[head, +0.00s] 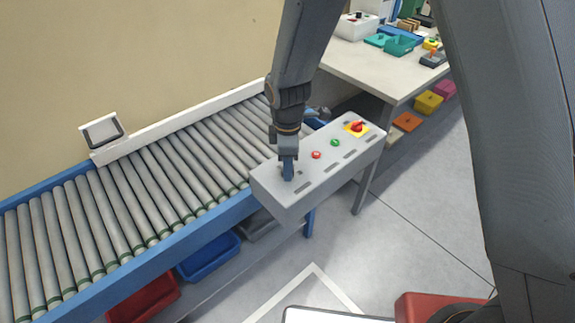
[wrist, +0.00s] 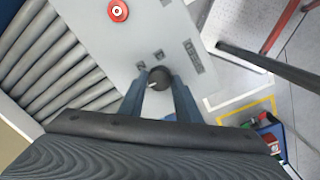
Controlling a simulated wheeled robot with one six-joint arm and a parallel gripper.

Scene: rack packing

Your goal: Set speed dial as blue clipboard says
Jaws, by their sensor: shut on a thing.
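The speed dial is a dark round knob (wrist: 160,76) on the grey control box (wrist: 110,50) in the wrist view. A small pale mark shows at its lower left edge; I cannot read the setting. My gripper (wrist: 159,84) has its two blue fingers on either side of the knob, shut on it. In the head view my gripper (head: 288,172) points down at the near left end of the control box (head: 318,172), and the dial is hidden behind the fingers. I cannot make out a blue clipboard in either view.
The box also carries a red button (head: 316,155), a green button (head: 335,142) and a red switch on yellow (head: 357,127). The roller conveyor (head: 150,195) runs along its left. A workbench (head: 375,72) with trays stands behind. Open floor (head: 400,225) lies to the right.

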